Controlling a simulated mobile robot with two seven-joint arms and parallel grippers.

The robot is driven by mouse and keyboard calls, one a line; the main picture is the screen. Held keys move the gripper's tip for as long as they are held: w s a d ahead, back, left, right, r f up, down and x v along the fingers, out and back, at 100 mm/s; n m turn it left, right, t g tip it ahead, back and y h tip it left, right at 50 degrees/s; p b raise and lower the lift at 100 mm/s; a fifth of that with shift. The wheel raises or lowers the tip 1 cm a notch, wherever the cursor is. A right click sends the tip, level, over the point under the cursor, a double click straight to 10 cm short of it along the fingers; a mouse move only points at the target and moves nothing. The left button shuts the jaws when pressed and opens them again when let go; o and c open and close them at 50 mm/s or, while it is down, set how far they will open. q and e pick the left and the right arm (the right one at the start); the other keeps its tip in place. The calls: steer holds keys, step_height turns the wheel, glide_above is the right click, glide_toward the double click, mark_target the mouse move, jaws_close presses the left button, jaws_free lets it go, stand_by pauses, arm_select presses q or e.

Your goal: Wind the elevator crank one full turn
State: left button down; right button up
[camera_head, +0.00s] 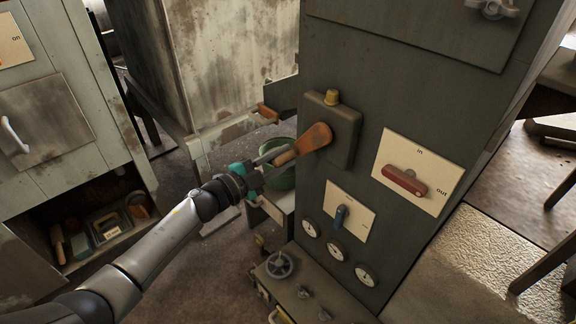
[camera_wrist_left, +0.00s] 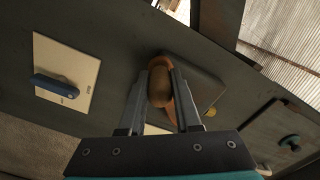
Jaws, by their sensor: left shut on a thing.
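The elevator crank has an orange arm (camera_head: 315,138) on a dark box (camera_head: 345,120) fixed to the grey-green cabinet. Its wooden handle (camera_head: 286,157) sticks out toward the left. My left gripper (camera_head: 279,157) comes in from the left and is shut on this handle. In the left wrist view the rounded handle end (camera_wrist_left: 160,88) sits between the two fingers, with the orange arm (camera_wrist_left: 170,112) behind it. The fingers hide part of the handle. My right gripper is in neither view.
The cabinet has a red in/out lever (camera_head: 404,181), a blue lever (camera_head: 341,216) and several round gauges below. A yellow knob (camera_head: 332,97) tops the crank box. A green bucket (camera_head: 280,178) is behind my gripper. A handwheel (camera_head: 279,265) sits lower down.

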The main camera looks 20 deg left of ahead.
arm_select(q)
step_height(320, 180, up, 8)
steer(key=w+a+m+p, duration=0.2)
steer(key=m, duration=0.9)
steer(key=shift+a+f, duration=0.15)
steer(key=shift+a, duration=0.25)
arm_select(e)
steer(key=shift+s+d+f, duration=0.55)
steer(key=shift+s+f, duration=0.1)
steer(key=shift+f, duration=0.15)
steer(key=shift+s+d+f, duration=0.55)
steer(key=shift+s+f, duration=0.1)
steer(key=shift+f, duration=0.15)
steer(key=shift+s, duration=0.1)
arm_select(q)
steer(key=c, duration=0.9)
jaws_free()
steer(key=shift+s, duration=0.1)
steer(key=o, duration=0.3)
steer(key=shift+f, duration=0.1)
